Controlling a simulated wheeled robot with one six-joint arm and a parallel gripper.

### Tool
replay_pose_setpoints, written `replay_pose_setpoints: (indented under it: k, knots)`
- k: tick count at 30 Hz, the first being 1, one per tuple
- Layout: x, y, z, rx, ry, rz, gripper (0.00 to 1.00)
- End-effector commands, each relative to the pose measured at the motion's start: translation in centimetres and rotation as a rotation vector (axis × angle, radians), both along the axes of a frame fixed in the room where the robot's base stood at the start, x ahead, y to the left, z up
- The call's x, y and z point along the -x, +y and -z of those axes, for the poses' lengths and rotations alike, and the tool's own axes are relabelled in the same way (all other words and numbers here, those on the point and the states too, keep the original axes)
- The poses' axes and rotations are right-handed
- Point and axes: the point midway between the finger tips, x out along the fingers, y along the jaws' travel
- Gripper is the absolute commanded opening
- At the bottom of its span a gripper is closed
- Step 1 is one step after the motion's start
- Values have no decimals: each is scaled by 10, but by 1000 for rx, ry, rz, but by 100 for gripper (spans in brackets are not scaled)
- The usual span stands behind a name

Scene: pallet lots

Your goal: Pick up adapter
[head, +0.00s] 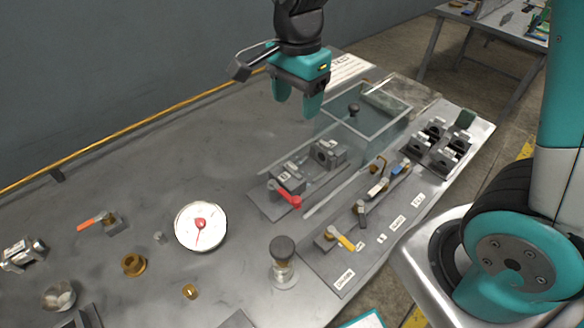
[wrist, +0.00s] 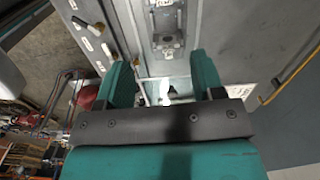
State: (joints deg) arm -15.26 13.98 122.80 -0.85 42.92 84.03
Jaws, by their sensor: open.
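My gripper (head: 296,102) is open and empty, raised above the back of the bench near the clear box. In the wrist view its two teal fingers (wrist: 162,82) stand apart with nothing held between them. No part is marked as the adapter. A brass flanged fitting (head: 133,264) on the left of the bench may be it. A smaller brass piece (head: 190,291) lies to its right and nearer the front. Both are far to the left of my gripper in the head view. I cannot make out either in the wrist view.
A clear-walled box (head: 392,128) stands under and right of my gripper. Grey clamp blocks (head: 327,153), a red-handled valve (head: 287,194), a labelled valve panel (head: 330,264), a round gauge (head: 201,226) and a dark-topped jar (head: 283,262) occupy the bench. The back-left surface is clear.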

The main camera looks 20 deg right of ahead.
Motion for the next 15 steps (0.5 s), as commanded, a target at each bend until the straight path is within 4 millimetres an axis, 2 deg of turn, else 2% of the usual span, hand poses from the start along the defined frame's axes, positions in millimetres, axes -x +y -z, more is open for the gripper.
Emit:
replay_pose_setpoints:
  k: [5,15]
  knots:
    - [-5,-2,22,16,8,71,62]
    - [-4,-2,98,14,9,68,62]
